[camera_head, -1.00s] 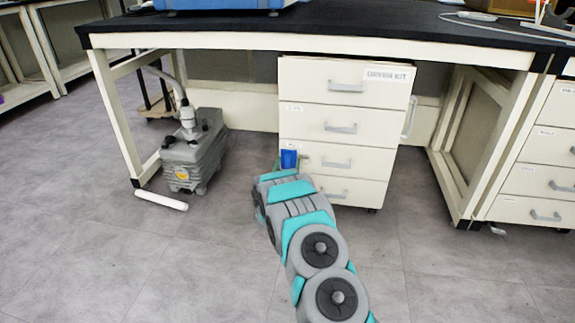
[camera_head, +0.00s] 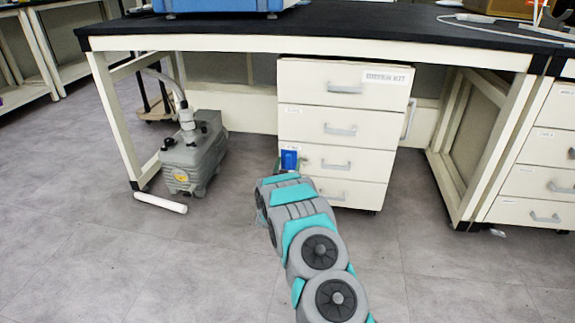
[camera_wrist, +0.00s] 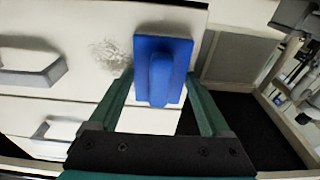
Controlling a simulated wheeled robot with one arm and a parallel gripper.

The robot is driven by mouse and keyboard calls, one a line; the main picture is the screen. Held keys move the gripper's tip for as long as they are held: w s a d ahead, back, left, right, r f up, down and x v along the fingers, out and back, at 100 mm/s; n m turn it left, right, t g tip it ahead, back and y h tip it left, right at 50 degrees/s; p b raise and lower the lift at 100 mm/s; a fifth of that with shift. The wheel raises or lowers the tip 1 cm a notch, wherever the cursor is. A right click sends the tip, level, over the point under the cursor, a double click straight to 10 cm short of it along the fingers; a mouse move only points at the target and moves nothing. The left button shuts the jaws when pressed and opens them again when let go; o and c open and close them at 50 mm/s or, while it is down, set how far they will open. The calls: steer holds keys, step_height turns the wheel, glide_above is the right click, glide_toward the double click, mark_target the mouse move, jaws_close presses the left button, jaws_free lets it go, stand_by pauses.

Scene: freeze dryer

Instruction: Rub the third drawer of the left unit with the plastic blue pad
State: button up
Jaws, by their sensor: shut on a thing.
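The left unit (camera_head: 345,88) is a white drawer cabinet under the black bench. Its third drawer (camera_head: 358,165) has a grey handle (camera_head: 336,166). In the wrist view the drawer face (camera_wrist: 70,25) bears a dark grey smudge (camera_wrist: 112,54), just left of the pad. My gripper (camera_wrist: 158,95) is shut on the blue plastic pad (camera_wrist: 162,72), holding it by its raised grip. The pad (camera_head: 289,159) is at the left end of the third drawer, close to its face. I cannot tell whether it touches.
A grey pump (camera_head: 193,160) stands on the floor at left, with a white tube (camera_head: 160,202) lying before it. The bench leg frame (camera_head: 468,150) and another drawer unit (camera_head: 535,170) are at right. The floor in front is clear.

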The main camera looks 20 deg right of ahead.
mark_target(314, 160)
steer(key=shift+s+d, duration=0.95)
steer(key=shift+d, duration=0.4)
steer(key=shift+s+d, duration=0.9)
steer(key=shift+d, duration=0.4)
steer(key=shift+s+d, duration=0.95)
steer(key=shift+d, duration=0.4)
steer(key=shift+w+a+p, duration=0.1)
steer(key=shift+w+a, duration=0.9)
steer(key=shift+a, duration=0.35)
steer(key=shift+w+a+p, duration=0.1)
steer(key=shift+w+a, duration=0.85)
steer(key=shift+a, duration=0.4)
steer(key=shift+w+a+p, duration=0.1)
steer(key=shift+w+a, duration=0.9)
steer(key=shift+a, duration=0.35)
steer(key=shift+r+v, duration=0.15)
steer(key=shift+v, duration=1.35)
steer(key=shift+r+v, duration=0.2)
steer(key=shift+v, duration=1.3)
steer(key=shift+s, duration=0.1)
steer(key=v, duration=0.3)
steer(key=shift+r, duration=0.15)
